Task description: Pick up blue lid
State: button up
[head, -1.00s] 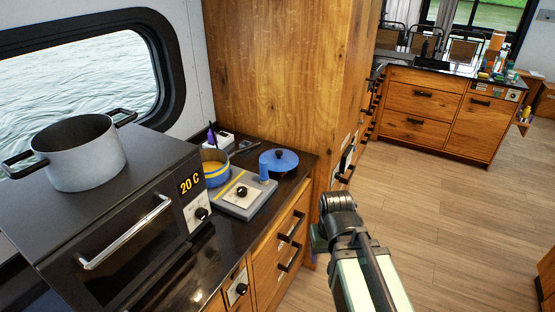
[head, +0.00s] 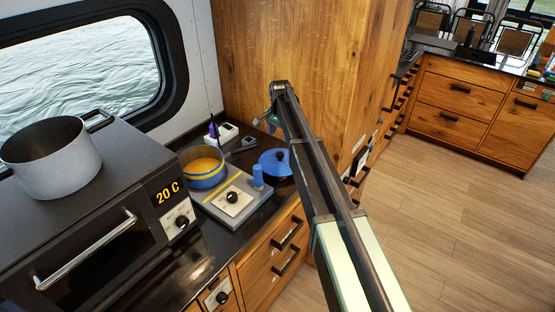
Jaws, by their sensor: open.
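My gripper (head: 267,123) hangs from the arm's far end, in the air over the back of the counter. In the picture it is above the lid and apart from it. It is small and partly hidden by the arm; it is open, and nothing shows in it.
A large grey pot (head: 52,160) stands on the oven (head: 90,225). The tall wooden cabinet (head: 325,60) rises close to the lid.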

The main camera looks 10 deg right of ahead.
aim_at(280, 153)
notch_tip(280, 153, down, 6)
jog(key=b, duration=0.5)
jog(key=shift+w+d, duration=0.1)
notch_tip(280, 153, down, 5)
jog(key=b, duration=0.5)
jog(key=shift+f+b, duration=0.15)
jog(key=shift+b, duration=0.2)
jog(key=shift+s+r, duration=0.2)
jog(key=shift+r, duration=0.05)
jog(key=c, duration=1.1)
jog(key=shift+o, duration=0.2)
jog(key=shift+r+p, duration=0.1)
jog(key=shift+p, duration=0.25)
jog(key=shift+r+p, duration=0.7)
notch_tip(280, 153, up, 2)
jog(key=shift+r+p, duration=0.1)
jog(key=shift+p, duration=1)
jog(key=s+d, duration=0.4)
jog(key=s, duration=0.4)
jog(key=s+d, duration=0.4)
jog(key=s, duration=0.3)
jog(key=shift+s+d, duration=0.35)
